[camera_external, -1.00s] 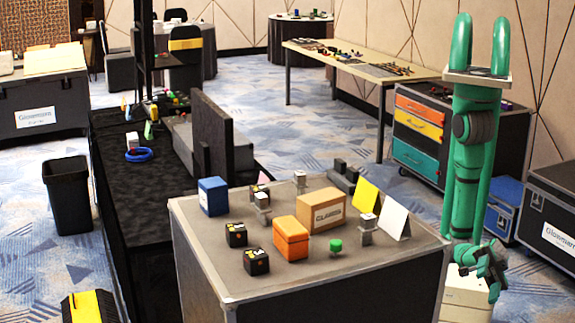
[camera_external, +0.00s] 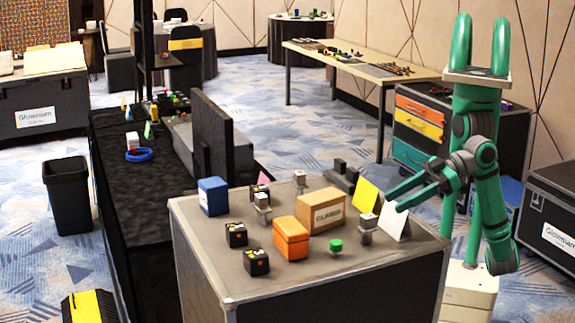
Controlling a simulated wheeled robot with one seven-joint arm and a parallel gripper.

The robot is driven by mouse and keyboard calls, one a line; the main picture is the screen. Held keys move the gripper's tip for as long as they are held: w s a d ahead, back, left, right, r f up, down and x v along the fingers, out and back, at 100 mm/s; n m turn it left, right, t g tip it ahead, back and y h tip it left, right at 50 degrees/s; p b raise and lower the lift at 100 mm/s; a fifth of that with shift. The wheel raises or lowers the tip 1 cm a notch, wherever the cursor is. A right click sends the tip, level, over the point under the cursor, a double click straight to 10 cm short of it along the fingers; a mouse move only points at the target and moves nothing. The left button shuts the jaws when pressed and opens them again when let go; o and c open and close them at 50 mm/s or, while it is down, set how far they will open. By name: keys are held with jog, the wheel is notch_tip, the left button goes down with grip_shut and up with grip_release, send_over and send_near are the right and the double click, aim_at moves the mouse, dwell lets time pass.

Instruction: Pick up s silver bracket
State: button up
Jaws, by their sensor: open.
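Several small silver-grey bracket-like pieces stand on the grey case top (camera_external: 330,272). One silver bracket (camera_external: 367,229) is near the right edge, in front of the white folded card (camera_external: 396,221). Another silver bracket (camera_external: 262,207) stands left of the brown box, and a third silver bracket (camera_external: 300,182) is at the back. My gripper (camera_external: 394,200) is open and empty, its fingers pointing left over the right edge of the case, by the yellow and white cards. It is apart from the nearest bracket.
A brown box (camera_external: 322,212), orange box (camera_external: 291,238), blue box (camera_external: 213,196), yellow card (camera_external: 367,196), green knob (camera_external: 336,246) and black cubes (camera_external: 256,262) share the case top. A black panel (camera_external: 212,138) stands behind at left. The front of the top is clear.

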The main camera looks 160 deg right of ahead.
aim_at(368, 216)
jog(key=x, duration=1)
jog(key=shift+f, duration=0.15)
jog(key=shift+c, duration=0.7)
grip_shut()
